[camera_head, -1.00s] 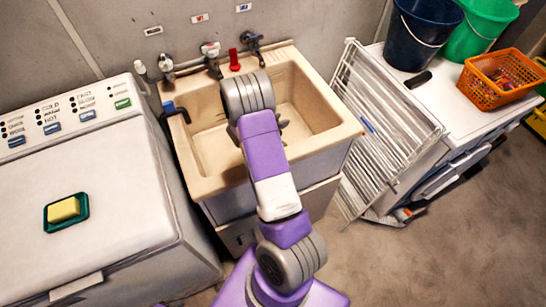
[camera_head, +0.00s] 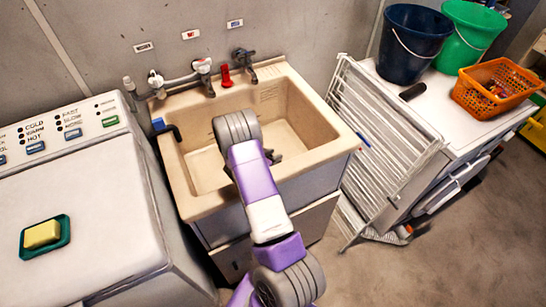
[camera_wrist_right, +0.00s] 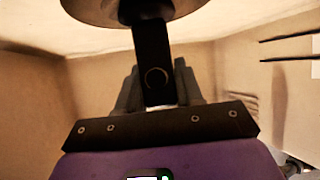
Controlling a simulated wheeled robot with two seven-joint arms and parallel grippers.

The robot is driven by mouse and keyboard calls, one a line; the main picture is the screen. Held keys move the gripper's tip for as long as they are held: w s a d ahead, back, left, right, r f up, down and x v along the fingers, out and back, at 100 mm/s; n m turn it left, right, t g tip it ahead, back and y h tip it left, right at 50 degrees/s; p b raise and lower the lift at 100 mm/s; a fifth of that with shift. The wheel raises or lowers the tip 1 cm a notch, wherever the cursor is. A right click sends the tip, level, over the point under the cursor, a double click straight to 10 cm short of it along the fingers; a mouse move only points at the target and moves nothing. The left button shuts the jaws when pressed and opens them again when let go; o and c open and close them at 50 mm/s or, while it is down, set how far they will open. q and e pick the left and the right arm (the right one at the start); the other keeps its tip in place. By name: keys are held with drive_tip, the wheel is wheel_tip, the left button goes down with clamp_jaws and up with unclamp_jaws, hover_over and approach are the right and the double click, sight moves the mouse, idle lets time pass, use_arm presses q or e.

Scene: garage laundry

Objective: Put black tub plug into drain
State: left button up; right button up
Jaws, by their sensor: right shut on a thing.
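My right gripper (camera_head: 273,157) is inside the beige sink basin (camera_head: 205,172), mostly behind my own arm in the head view. In the right wrist view the gripper (camera_wrist_right: 157,90) is shut on the black tub plug (camera_wrist_right: 152,55). The plug shows as a dark upright tab with a ring mark between the fingers, joined to a wide grey-black disc beyond the fingertips. The disc is cut off by the top edge. I cannot tell whether the disc touches the basin floor. The drain is not visible in either view. My left gripper is not in view.
Basin walls (camera_wrist_right: 35,95) surround the right gripper. Taps (camera_head: 205,75) and a red object (camera_head: 226,77) stand at the sink's back. A white washer (camera_head: 90,215) with a sponge dish (camera_head: 45,237) is left. A white drying rack (camera_head: 380,140) leans at right.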

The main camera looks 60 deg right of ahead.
drive_tip(key=shift+f, duration=0.25)
drive_tip(key=o, duration=1)
drive_tip(key=shift+r, duration=0.1)
drive_tip(key=shift+r, duration=0.3)
drive_tip(key=p+v, duration=0.2)
drive_tip(key=v, duration=0.5)
drive_tip(key=shift+a, duration=0.25)
drive_tip(key=shift+r, duration=0.1)
